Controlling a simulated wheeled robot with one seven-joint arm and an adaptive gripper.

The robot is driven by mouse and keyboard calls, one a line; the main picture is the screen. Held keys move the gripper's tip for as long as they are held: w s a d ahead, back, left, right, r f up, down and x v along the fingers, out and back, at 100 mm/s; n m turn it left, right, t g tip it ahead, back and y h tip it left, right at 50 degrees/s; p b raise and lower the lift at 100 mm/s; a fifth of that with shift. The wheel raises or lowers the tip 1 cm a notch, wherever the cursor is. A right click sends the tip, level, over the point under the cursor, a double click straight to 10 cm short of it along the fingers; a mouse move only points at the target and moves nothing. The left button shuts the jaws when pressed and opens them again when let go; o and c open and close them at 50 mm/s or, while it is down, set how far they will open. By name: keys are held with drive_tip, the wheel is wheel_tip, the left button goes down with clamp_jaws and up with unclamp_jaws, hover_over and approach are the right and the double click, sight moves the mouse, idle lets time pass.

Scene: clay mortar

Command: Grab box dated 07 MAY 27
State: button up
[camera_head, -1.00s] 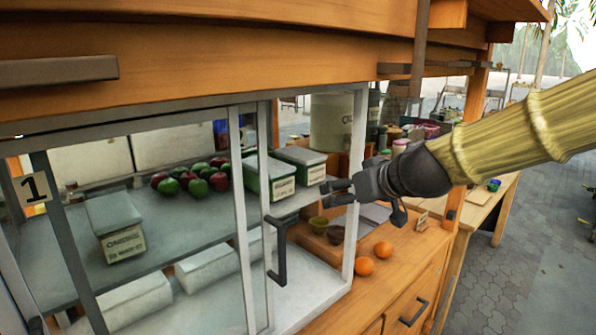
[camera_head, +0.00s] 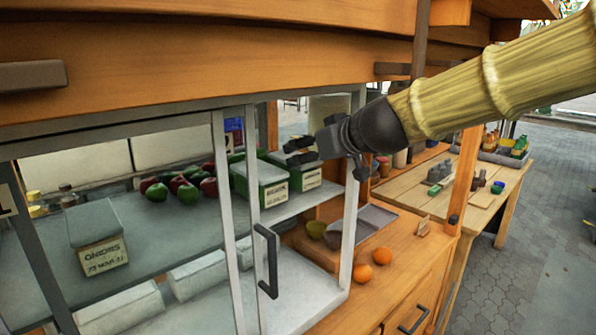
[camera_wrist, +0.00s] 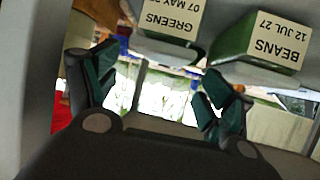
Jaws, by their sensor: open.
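The box labelled GREENS, 07 MAY with the year partly cut off (camera_wrist: 172,20), appears upside down at the top of the wrist view. In the head view it is the right box (camera_head: 308,180) of a green, pale-lidded pair on the upper shelf. The box labelled BEANS, 12 JUL 27 (camera_wrist: 262,42), is beside it, and is the left box (camera_head: 273,193) in the head view. My gripper (camera_head: 300,151) is open and empty, near the GREENS box, and hides part of its lid. Its spread fingers also show in the wrist view (camera_wrist: 158,68).
An ONIONS box (camera_head: 103,258) and several red and green vegetables (camera_head: 188,195) share the shelf. The cabinet's glass door frame with a dark handle (camera_head: 270,262) and a pale post (camera_head: 348,235) stand close.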

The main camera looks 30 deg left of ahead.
drive_tip(key=shift+p+x, duration=0.45)
drive_tip(key=shift+x, duration=2.15)
drive_tip(key=shift+s, duration=0.2)
drive_tip(key=c, duration=1.1)
